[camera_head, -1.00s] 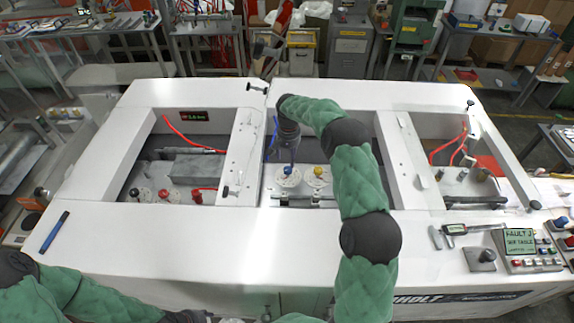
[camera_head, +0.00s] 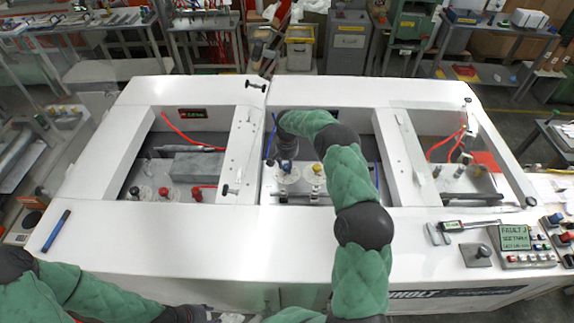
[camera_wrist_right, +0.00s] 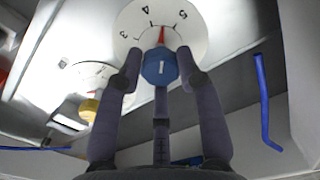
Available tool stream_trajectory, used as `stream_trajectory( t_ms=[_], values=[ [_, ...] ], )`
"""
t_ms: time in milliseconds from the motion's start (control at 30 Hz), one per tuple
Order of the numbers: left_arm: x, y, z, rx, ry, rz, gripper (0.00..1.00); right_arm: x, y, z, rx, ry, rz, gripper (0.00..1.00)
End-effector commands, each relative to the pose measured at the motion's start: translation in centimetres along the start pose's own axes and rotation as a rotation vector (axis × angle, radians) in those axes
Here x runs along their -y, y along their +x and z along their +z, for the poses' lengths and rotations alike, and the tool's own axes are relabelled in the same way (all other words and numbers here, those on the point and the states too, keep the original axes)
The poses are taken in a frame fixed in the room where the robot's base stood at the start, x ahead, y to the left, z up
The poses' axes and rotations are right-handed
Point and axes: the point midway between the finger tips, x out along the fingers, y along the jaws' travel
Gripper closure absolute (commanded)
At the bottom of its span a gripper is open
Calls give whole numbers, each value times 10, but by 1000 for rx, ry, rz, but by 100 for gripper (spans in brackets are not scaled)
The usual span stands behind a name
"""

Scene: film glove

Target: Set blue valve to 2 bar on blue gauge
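The blue valve knob (camera_head: 286,167) stands on a round white dial in the middle bay of the white bench. In the right wrist view, the blue knob (camera_wrist_right: 160,67) sits between the fingers of my right gripper (camera_wrist_right: 159,62), which are spread around it with small gaps at the sides. The white dial (camera_wrist_right: 195,30) behind it reads 3, 4 and 5, with a red pointer between 4 and 5. My right gripper (camera_head: 286,150) is just above the knob in the head view. I cannot make out a blue gauge. My left gripper (camera_head: 192,315) is partly cut off at the bottom edge.
A yellow knob (camera_head: 318,168) is beside the blue one. Red and black knobs (camera_head: 164,191) stand in the left bay, below a small lit display (camera_head: 193,113) too blurred to read. Blue hoses (camera_wrist_right: 263,100) hang near the right gripper. A control panel (camera_head: 518,245) is at right.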

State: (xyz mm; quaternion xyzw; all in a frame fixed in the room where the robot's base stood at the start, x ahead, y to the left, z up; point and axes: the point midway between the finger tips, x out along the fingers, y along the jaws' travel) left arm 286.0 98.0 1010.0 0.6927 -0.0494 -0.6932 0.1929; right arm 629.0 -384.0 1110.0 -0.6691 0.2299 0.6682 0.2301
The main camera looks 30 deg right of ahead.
Motion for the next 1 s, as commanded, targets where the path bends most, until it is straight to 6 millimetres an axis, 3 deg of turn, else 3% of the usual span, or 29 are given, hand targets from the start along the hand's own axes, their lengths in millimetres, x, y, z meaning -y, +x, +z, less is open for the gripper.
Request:
stream_trajectory(
  t_ms=[467, 1000],
  values=[
    [3, 9, 0, 0, 0, 0, 60, 0, 2, 1, 2, -58, 1, 96],
    [19, 53, -2, 0, 0, 0, 60, 0, 4, 1, 2, -499, -1, 96]
  ],
)
